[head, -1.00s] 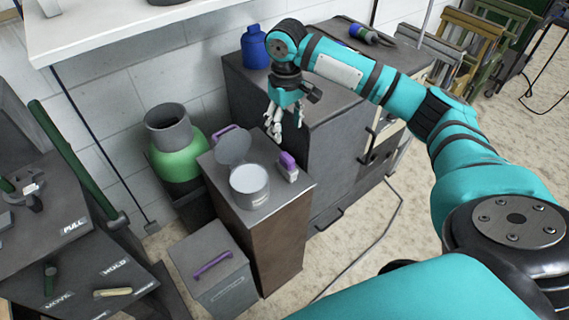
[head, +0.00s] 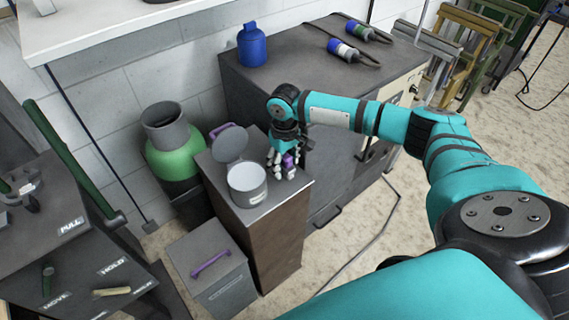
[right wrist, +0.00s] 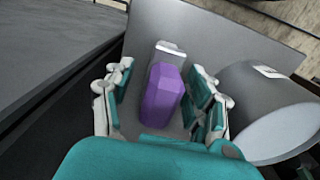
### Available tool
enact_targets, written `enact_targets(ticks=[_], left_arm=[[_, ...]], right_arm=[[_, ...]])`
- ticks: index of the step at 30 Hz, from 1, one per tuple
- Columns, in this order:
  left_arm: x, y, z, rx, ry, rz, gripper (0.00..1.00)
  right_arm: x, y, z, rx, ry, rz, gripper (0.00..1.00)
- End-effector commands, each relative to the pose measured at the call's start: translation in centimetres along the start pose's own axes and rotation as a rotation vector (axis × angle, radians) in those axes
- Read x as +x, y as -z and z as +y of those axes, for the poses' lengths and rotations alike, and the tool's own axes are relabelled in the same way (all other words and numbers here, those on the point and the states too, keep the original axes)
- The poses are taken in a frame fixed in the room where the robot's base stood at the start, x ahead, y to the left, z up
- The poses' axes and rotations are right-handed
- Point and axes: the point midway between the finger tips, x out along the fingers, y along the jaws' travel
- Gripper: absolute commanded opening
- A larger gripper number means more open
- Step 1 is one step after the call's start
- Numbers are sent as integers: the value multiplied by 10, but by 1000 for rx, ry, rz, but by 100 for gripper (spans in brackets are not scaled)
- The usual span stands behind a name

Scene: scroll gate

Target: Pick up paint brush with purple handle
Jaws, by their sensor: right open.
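The purple-handled brush (right wrist: 163,95) lies on the top of a narrow stand (right wrist: 215,35), with a pale grey end beyond the purple part. In the head view its purple part (head: 289,161) shows between the fingers of my right gripper (head: 282,160). In the right wrist view my right gripper (right wrist: 160,100) is open, with one finger on each side of the purple handle and gaps between. My left gripper is not in view.
An open grey can (head: 247,186) with a raised lid stands left of the brush, close to the right gripper. A taller grey cabinet (head: 292,92) stands behind. A green canister (head: 175,155) and a purple-handled box (head: 212,275) are at left.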

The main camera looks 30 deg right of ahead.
Motion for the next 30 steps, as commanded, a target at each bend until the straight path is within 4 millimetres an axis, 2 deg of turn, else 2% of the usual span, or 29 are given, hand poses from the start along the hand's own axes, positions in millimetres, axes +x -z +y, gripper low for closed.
enact_targets(ticks=[8,21,30], left_arm=[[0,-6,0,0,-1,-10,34],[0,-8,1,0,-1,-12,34],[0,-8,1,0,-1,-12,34]], right_arm=[[4,0,0,0,0,1,56],[4,0,0,0,0,1,0],[2,1,0,0,0,2,0]])
